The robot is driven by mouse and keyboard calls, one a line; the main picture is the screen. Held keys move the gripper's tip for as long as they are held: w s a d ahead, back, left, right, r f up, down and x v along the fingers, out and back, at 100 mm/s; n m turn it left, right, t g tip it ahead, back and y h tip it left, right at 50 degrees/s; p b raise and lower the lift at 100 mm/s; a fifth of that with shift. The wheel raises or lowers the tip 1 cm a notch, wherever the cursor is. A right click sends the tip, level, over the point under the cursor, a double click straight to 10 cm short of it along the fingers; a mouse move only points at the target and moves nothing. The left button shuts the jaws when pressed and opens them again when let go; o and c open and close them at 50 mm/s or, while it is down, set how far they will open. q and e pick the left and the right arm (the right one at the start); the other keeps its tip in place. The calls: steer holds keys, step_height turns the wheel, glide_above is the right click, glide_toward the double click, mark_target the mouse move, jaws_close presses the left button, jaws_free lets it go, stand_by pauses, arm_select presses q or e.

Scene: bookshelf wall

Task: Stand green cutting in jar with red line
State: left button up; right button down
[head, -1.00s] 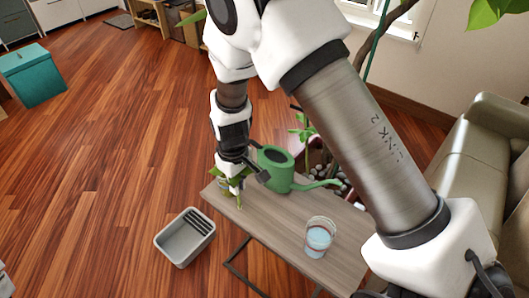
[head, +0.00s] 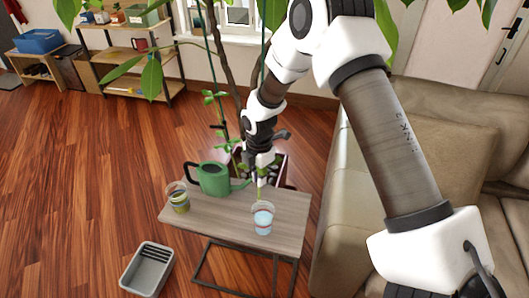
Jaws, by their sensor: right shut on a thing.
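My right gripper (head: 262,165) is above the right part of the small table and is shut on the green cutting (head: 259,188). Little of the cutting shows; its pale stem points down from the fingers, with the lower end near the jar's rim. The clear jar (head: 263,219) with bluish water stands upright on the table just below. A faint reddish line seems to show on it, but it is small. Whether the stem tip is inside the rim I cannot tell. A second clear jar (head: 178,198) with yellow-green contents stands at the table's left end. My left gripper is out of view.
A green watering can (head: 213,179) stands on the table (head: 220,219) between the jars, its spout toward the right. A potted plant (head: 222,110) rises behind. A grey bin (head: 148,270) is on the floor at front left. A sofa (head: 349,205) stands close on the right.

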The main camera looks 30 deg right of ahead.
arm_select(q)
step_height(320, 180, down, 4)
steer(key=b, duration=0.4)
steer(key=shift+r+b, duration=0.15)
steer(key=shift+b, duration=0.2)
arm_select(e)
steer(key=f+n, duration=0.1)
steer(key=f, duration=0.1)
steer(key=d+f+n, duration=0.1)
steer(key=f, duration=0.2)
steer(key=shift+w+d+f, duration=0.1)
steer(key=shift+d+f, duration=0.05)
arm_select(q)
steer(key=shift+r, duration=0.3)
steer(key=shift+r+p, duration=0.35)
steer(key=shift+p, duration=0.3)
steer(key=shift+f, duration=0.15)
arm_select(e)
steer(key=shift+f, duration=0.1)
arm_select(q)
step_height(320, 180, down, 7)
steer(key=b, duration=0.7)
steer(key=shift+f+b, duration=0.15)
steer(key=shift+b, duration=0.15)
arm_select(e)
steer(key=shift+f, duration=5.7)
